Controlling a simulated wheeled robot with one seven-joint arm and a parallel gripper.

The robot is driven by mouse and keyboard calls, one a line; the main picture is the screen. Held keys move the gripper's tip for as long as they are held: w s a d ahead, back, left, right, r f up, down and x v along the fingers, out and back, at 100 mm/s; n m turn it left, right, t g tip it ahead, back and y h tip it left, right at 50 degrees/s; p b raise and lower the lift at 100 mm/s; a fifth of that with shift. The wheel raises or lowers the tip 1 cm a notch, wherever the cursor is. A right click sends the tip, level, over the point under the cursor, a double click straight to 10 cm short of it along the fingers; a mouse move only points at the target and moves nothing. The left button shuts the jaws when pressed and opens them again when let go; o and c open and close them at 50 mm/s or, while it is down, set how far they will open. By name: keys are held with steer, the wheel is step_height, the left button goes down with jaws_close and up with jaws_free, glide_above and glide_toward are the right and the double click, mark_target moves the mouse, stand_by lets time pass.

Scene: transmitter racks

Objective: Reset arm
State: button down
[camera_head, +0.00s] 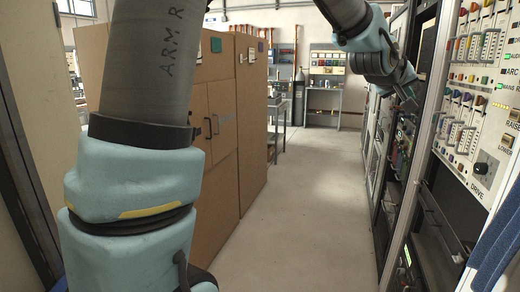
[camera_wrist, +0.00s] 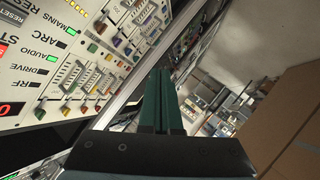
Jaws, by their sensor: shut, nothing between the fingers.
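My arm fills the left of the head view, and its far end reaches back in at the upper right. My gripper (camera_wrist: 160,100) shows in the wrist view as two dark green fingers side by side, closed together with nothing held. The fingers point along the edge of the rack panel (camera_wrist: 70,70), apart from it as far as I can tell. In the head view the wrist end hangs in front of the racks (camera_head: 470,130) on the right; the fingertips there are small and hard to make out.
Brown cabinets (camera_head: 222,130) line the left side of the aisle. The grey floor (camera_head: 295,215) between cabinets and racks is clear. The rack panel carries coloured switches, sliders and a black drive knob (camera_head: 485,168). A bench with equipment (camera_head: 325,95) stands at the far end.

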steer(key=w+a+f+g+y, duration=0.1)
steer(key=a+f+y, duration=0.1)
steer(key=a+f, duration=0.55)
steer(key=w+a+f+n+y, duration=0.1)
steer(key=a+f+y, duration=0.25)
steer(key=a, duration=0.65)
steer(key=a+f+g+y, duration=0.1)
steer(key=a+f+y, duration=0.1)
steer(key=a+f, duration=0.55)
steer(key=s+a+f+g+y, duration=0.1)
steer(key=s+a+f+g, duration=0.1)
steer(key=s+a, duration=0.4)
steer(key=s+a+f+n+g+y, duration=0.1)
steer(key=s+a+f, duration=0.4)
steer(key=a, duration=0.9)
steer(key=shift+s+a+f+g+y, duration=0.2)
steer(key=shift+s+g+y, duration=0.35)
steer(key=shift+s+g, duration=0.3)
steer(key=shift+r, duration=0.1)
